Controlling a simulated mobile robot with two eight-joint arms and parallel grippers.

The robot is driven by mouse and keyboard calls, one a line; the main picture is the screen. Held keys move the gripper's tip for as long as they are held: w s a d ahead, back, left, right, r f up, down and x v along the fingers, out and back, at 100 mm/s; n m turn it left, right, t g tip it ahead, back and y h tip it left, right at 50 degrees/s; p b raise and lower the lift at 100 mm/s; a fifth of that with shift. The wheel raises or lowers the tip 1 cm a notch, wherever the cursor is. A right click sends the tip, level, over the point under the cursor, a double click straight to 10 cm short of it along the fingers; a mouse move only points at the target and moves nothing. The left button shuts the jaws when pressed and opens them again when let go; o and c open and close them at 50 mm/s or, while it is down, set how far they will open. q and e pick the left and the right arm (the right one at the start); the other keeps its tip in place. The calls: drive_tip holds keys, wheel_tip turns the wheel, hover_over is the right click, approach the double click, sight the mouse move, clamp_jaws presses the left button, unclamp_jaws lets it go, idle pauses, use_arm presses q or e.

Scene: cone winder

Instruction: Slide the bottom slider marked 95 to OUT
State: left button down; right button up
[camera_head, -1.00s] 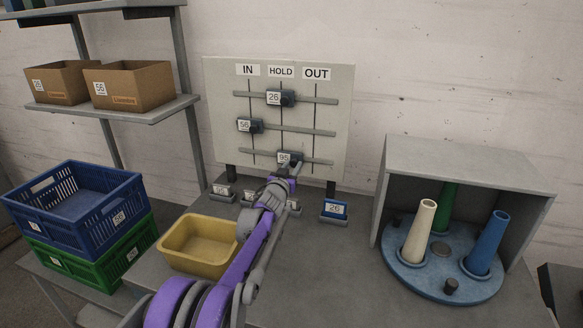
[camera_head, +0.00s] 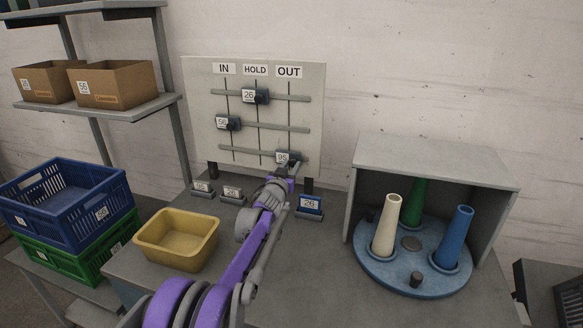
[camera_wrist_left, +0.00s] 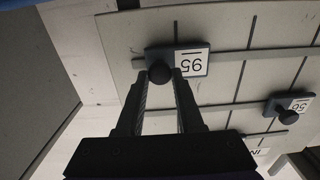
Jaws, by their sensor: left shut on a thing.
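The slider marked 95 (camera_head: 282,157) sits on the bottom rail of the grey board (camera_head: 200,110), at about the OUT line under the OUT label (camera_head: 289,72). In the left wrist view the slider's plate (camera_wrist_left: 194,63) appears upside down, with a dark line meeting it. My left gripper (camera_head: 290,170) reaches up to it from below. In the wrist view its fingertips (camera_wrist_left: 161,78) are closed around the slider's round black knob. The arm hides part of the board's lower edge. My right gripper is not in view.
Slider 26 (camera_head: 249,96) is near HOLD on the top rail; slider 56 (camera_head: 223,122) is near IN on the middle rail. A yellow bin (camera_head: 178,252) stands left of my arm. A blue turntable with several cones (camera_head: 400,275) is at right. Small tagged blocks stand below the board.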

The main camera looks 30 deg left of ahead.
use_arm(q)
drive_tip(key=shift+d, duration=0.15)
drive_tip(key=c, duration=0.6)
unclamp_jaws()
drive_tip(key=shift+w+d, duration=0.1)
drive_tip(key=shift+d, duration=0.05)
drive_tip(key=shift+o, duration=0.2)
drive_tip(key=v, duration=1)
drive_tip(key=shift+s+b, duration=0.3)
drive_tip(key=shift+s, duration=0.15)
